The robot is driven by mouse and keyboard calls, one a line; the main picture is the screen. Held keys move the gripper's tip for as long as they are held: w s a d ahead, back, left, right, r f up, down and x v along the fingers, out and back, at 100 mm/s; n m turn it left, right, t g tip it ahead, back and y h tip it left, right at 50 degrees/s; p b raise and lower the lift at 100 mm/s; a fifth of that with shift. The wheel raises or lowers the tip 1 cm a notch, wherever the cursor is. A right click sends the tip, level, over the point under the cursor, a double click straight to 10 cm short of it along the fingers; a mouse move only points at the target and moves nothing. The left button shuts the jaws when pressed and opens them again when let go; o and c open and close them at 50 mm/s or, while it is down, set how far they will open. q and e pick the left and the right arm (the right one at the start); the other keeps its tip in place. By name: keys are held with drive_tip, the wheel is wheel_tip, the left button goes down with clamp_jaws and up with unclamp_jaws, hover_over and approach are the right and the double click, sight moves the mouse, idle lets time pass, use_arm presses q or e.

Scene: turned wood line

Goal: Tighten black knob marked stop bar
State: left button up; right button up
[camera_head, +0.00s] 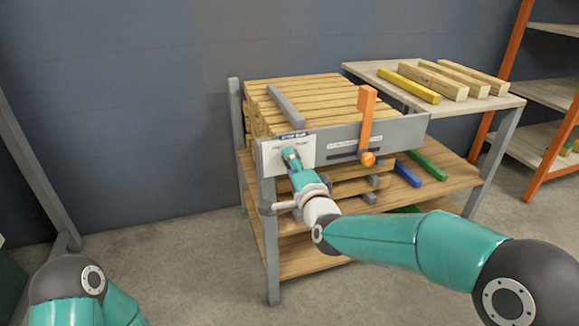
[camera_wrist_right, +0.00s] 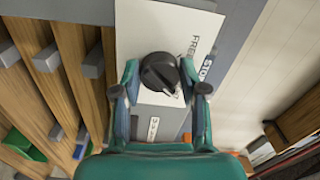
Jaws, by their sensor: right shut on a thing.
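The black knob (camera_wrist_right: 158,71) is round with a raised grip ridge and sits on a white plate (camera_wrist_right: 150,28) in the right wrist view. The plate reads "FREE" beside it and a dark strip starts "STO". My left gripper is out of view.
Wooden slats (camera_head: 310,95) lie behind the rail. A side table (camera_head: 490,101) holds yellow and wooden bars. Blue and green bars lie on the shelf below.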

drive_tip(key=shift+f+m, duration=0.35)
drive_tip(key=shift+m, duration=0.25)
drive_tip(key=o, duration=1.1)
drive_tip(key=shift+d, duration=0.1)
drive_tip(key=shift+o, duration=0.2)
drive_tip(key=shift+r, duration=0.2)
drive_tip(key=v, duration=1.2)
